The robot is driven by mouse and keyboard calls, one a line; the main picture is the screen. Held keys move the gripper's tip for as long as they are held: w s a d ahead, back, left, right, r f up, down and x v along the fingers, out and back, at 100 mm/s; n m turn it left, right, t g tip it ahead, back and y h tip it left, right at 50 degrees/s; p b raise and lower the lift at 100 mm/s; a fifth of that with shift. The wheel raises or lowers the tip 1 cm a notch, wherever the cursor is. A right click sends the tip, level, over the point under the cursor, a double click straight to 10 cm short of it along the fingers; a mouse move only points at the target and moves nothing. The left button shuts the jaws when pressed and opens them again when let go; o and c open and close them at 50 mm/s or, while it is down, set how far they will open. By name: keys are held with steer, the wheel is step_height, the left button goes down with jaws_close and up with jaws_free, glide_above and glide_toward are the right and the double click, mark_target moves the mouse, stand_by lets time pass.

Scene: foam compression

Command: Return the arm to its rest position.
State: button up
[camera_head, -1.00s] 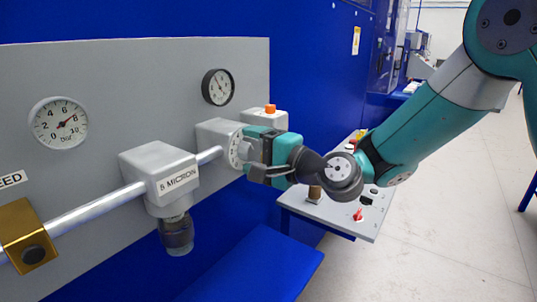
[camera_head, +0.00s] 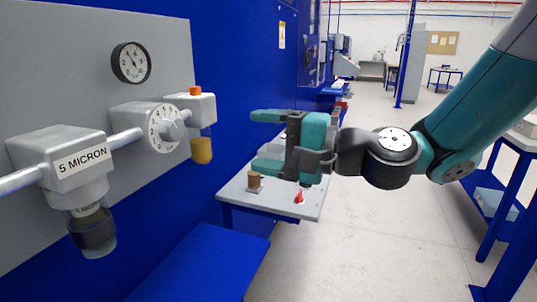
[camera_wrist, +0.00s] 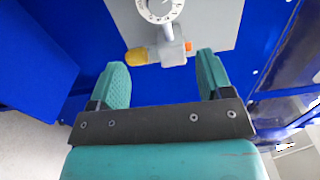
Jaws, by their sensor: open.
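My gripper (camera_head: 262,140) is open and empty, held in the air to the right of the grey panel, with its fingers pointing left. In the wrist view its two teal fingers (camera_wrist: 160,80) stand apart with nothing between them. The numbered dial (camera_head: 166,127) on the panel is clear of my gripper by a visible gap. It also shows at the top of the wrist view (camera_wrist: 159,8). My teal arm comes in from the right.
A grey panel (camera_head: 60,70) carries a gauge (camera_head: 131,62), a filter block marked 5 MICRON (camera_head: 65,165) and an orange-topped block (camera_head: 192,108). A small table (camera_head: 275,205) stands below my gripper. A blue bench (camera_head: 205,265) is in front. Open floor (camera_head: 390,245) lies to the right.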

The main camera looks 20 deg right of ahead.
steer(key=shift+s+d, duration=0.25)
steer(key=s+a+f+n+g+h+p, duration=0.1)
steer(key=s+a+n+g+p, duration=0.2)
steer(key=s+a+n+g, duration=0.3)
steer(key=s+d+f+n+g+h+p, duration=0.1)
steer(key=s+d+n+g+h+p, duration=0.1)
steer(key=s, duration=0.4)
steer(key=s+d+f+n+g+h+p, duration=0.1)
steer(key=s+d+n+g+h+p, duration=0.2)
steer(key=s+d+n+h, duration=0.2)
steer(key=shift+s+d+n+h, duration=0.3)
steer(key=shift+s+n+h, duration=0.05)
steer(key=shift+n+h, duration=0.7)
